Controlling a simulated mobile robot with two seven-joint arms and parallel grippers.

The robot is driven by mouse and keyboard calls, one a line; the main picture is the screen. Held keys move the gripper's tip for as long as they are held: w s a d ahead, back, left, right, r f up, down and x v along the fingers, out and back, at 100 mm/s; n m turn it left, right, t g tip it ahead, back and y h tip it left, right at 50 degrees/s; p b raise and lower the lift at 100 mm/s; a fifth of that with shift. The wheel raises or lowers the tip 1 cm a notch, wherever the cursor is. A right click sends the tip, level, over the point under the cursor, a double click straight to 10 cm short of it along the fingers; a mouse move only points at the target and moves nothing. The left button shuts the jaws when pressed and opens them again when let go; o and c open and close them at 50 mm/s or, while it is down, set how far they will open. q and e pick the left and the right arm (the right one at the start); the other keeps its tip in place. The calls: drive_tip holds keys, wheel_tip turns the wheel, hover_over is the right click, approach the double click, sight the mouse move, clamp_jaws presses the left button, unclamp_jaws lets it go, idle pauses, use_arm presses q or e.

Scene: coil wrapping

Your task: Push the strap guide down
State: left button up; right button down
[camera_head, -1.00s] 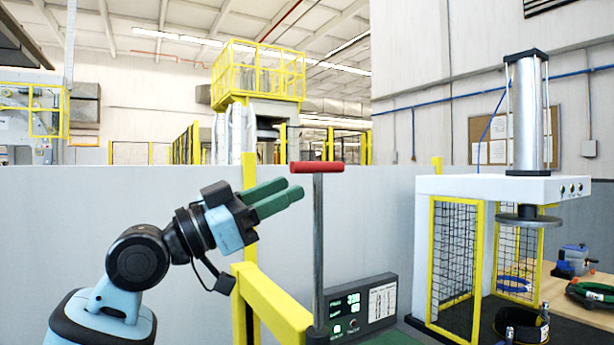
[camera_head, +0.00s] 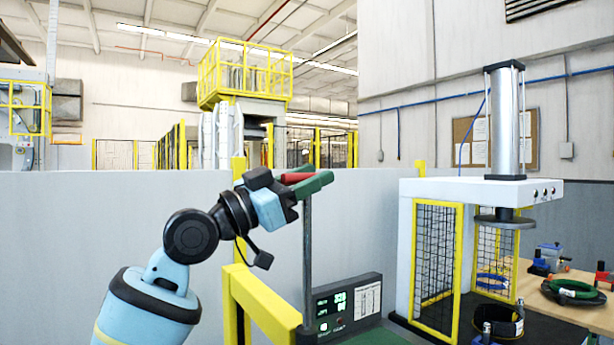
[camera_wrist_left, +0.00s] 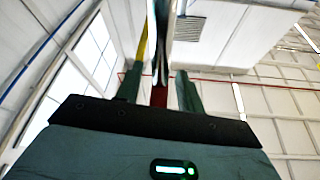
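The upright metal rod (camera_head: 307,252) with a red crossbar handle (camera_head: 297,177) on top looks like the strap guide. It stands beside the yellow frame. My left gripper (camera_head: 322,178) is level with the handle, its two green fingers pointing right. The red handle lies between the fingers and is partly hidden by them. In the left wrist view the red handle (camera_wrist_left: 159,96) shows between the spread fingers, with a gap on each side. The left gripper is open around the handle. My right gripper is not in view.
A yellow post and beam (camera_head: 262,300) stand close below my left arm. A control box with a green display (camera_head: 343,303) sits right of the rod. A white press with yellow mesh guards (camera_head: 437,255) stands farther right, near a wooden bench (camera_head: 570,305).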

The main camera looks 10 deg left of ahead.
sight(306, 329)
use_arm(q)
clamp_jaws()
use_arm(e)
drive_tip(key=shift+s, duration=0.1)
